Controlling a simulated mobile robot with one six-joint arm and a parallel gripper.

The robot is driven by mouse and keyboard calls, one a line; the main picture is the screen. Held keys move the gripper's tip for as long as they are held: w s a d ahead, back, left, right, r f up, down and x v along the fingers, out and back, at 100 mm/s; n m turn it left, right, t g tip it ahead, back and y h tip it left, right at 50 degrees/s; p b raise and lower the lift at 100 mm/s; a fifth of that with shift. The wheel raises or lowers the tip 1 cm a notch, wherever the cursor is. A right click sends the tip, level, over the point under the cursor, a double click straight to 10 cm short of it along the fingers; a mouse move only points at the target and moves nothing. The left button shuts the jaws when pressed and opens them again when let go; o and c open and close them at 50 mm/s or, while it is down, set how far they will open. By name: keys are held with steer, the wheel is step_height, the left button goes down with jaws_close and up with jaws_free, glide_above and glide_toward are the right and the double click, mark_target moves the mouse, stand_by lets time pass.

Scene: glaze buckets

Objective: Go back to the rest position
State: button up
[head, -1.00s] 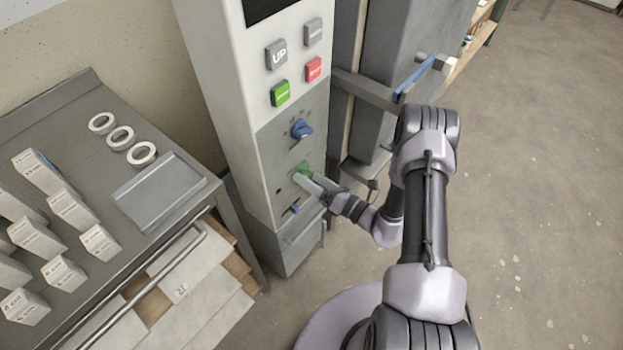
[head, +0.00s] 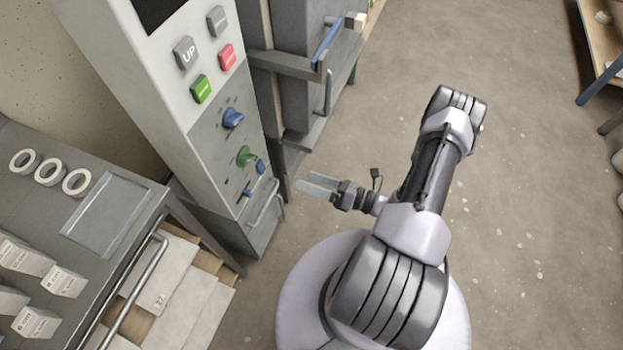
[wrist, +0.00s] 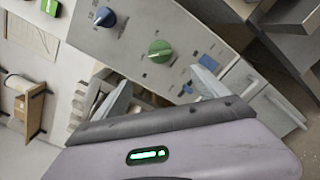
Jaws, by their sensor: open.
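My gripper (head: 316,186) is open and empty, in free air to the right of the control cabinet (head: 165,75) in the head view. Its two pale fingers point left toward the lower panel and are apart from it. The arm is folded back over my base. In the wrist view, my gripper (wrist: 160,92) has its fingers spread with nothing between them. Beyond them the tilted panel shows a green knob (wrist: 160,51) and a blue knob (wrist: 104,17). The green knob also shows in the head view (head: 245,156), as does the blue knob (head: 233,118).
A metal table (head: 135,250) with tape rings (head: 50,172), a tray (head: 105,215) and white boxes (head: 62,282) stands at the left. A grey door with a blue handle (head: 327,43) is behind the cabinet. Open floor (head: 530,220) lies to the right.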

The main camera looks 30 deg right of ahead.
stand_by(0.3)
steer(key=a+r+n+g+y, duration=0.1)
steer(key=a+r+n+g, duration=0.4)
steer(key=r+n+g, duration=0.35)
steer(key=a+r+n+g, duration=0.5)
steer(key=r+n, duration=0.5)
steer(key=r, duration=0.2)
steer(key=s+a+r+n+t+h, duration=0.2)
steer(key=s+r+n+h, duration=0.2)
steer(key=r+n, duration=0.3)
steer(key=s+a+r+n+t+h, duration=0.2)
steer(key=s+r+n+h, duration=0.3)
steer(key=s+r+n, duration=0.1)
step_height(320, 180, up, 3)
steer(key=shift+s+a+f+n+t+h, duration=0.15)
steer(key=shift+s+n+t+h, duration=0.2)
steer(key=shift+n, duration=0.5)
